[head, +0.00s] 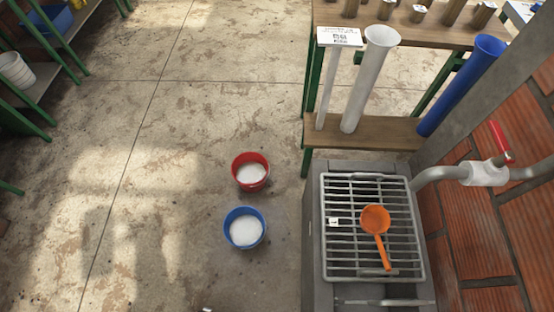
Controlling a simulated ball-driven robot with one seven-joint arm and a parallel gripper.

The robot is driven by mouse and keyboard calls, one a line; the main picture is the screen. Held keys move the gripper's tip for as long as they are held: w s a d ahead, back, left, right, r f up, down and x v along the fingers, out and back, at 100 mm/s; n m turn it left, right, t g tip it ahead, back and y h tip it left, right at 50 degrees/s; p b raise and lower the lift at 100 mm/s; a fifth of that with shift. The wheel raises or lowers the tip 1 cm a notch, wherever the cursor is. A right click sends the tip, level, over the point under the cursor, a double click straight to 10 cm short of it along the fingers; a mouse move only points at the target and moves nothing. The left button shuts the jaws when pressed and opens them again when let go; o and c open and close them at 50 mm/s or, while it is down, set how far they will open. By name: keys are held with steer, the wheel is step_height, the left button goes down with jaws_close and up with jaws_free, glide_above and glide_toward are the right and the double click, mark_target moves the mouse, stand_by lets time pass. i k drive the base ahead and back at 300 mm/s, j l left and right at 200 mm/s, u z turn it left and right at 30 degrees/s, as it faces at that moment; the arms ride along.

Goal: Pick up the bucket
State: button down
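Two small buckets stand on the concrete floor near the middle of the head view. The red bucket (262,185) is the farther one and holds something white. The blue bucket (229,241) stands just nearer, also with white contents. Both are upright and a small gap separates them. A small dark and pale tip shows at the bottom edge of the view, and I cannot tell what it is. My gripper cannot be made out in this view.
A metal grate (337,265) with an orange ladle (375,219) on it stands right of the buckets, beside a pipe with a red-handled valve (499,142). A wooden bench (375,133) holds tall tubes behind. Shelves (45,85) stand far left. Floor left of the buckets is clear.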

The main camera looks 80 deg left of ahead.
mark_target(244, 227)
steer(key=k+l+u, duration=0.1)
steer(key=u, duration=0.35)
steer(key=k+u, duration=0.25)
steer(key=u, duration=0.25)
steer(key=k+u, duration=0.1)
steer(key=k, duration=0.35)
steer(key=k+j+u, duration=0.15)
steer(key=k, duration=0.3)
steer(key=k+j+u, duration=0.1)
steer(key=k, duration=0.35)
steer(key=k+j+u, duration=0.15)
steer(key=k, duration=0.25)
steer(key=i+u, duration=0.1)
steer(key=i, duration=0.65)
steer(key=i+l+u, duration=0.1)
steer(key=i, duration=0.65)
steer(key=i+l+u, duration=0.1)
steer(key=i, duration=0.65)
